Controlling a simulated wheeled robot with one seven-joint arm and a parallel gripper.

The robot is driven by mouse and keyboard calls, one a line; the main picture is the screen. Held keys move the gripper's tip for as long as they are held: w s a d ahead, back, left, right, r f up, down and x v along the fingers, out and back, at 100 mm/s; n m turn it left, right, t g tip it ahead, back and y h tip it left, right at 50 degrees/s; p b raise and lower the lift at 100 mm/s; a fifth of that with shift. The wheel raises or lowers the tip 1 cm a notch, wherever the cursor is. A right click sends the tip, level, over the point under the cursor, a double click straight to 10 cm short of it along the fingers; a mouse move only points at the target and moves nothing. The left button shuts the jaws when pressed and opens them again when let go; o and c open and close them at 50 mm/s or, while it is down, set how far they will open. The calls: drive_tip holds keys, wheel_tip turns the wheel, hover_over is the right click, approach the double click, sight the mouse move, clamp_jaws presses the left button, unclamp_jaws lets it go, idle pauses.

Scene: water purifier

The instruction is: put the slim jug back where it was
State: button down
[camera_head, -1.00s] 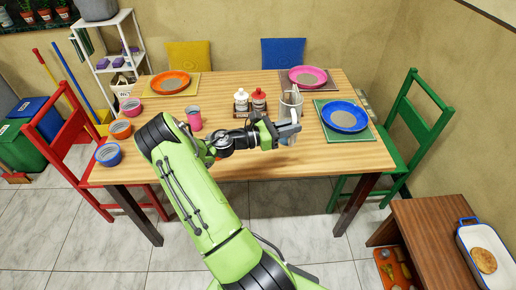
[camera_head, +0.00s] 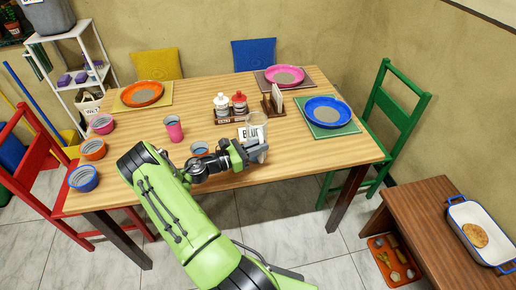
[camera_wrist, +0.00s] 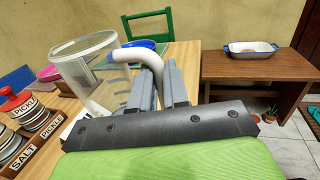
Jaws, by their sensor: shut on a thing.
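The slim jug (camera_head: 257,121) is clear with a pale rim and a white handle. My gripper (camera_head: 259,152) is shut on its handle (camera_wrist: 150,59), near the front right part of the table (camera_head: 310,158). In the wrist view the jug (camera_wrist: 84,72) stands left of the fingers (camera_wrist: 157,85), roughly upright, with its mouth up. My gripper hides its base in the head view, so I cannot tell whether it touches the table. A label reading BLUE (camera_head: 243,133) shows just left of the jug.
A condiment rack (camera_head: 231,116) with two bottles is behind and left of the jug. A blue plate (camera_head: 327,110) lies to the right, a pink plate (camera_head: 284,74) behind. A pink cup (camera_head: 173,128) and a grey-blue cup (camera_head: 199,147) stand to the left. The front right tabletop is clear.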

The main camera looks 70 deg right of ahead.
drive_tip(key=c, duration=1.1)
unclamp_jaws()
drive_tip(key=w+a+r+m+t+y+p, duration=0.1)
drive_tip(key=w+a+r+m+t+y, duration=0.2)
drive_tip(key=w+a, duration=0.4)
drive_tip(key=w+a+r+m+t+y, duration=0.25)
drive_tip(key=w+a, duration=0.35)
drive_tip(key=a, duration=0.3)
drive_tip(key=a+r+m+t+y, duration=0.3)
drive_tip(key=a+r+t, duration=0.4)
drive_tip(key=a, duration=0.4)
drive_tip(key=s+a+r+t+y, duration=0.1)
drive_tip(key=s+a+r+t, duration=0.1)
drive_tip(key=a, duration=0.3)
drive_tip(key=s+a+r+t+y, duration=0.1)
drive_tip(key=s+a+r+y, duration=0.1)
drive_tip(key=a, duration=0.4)
drive_tip(key=s+a+r+t+y, duration=0.1)
drive_tip(key=s+a+r+t, duration=0.1)
drive_tip(key=s+a, duration=0.2)
drive_tip(key=shift+s+a+r+m+t+y, duration=0.15)
drive_tip(key=shift+a+m+t, duration=0.05)
drive_tip(key=shift+a, duration=0.25)
drive_tip(key=shift+s+a+r+m+t+y, duration=0.1)
drive_tip(key=shift+a+m+t, duration=0.05)
drive_tip(key=shift+a, duration=0.3)
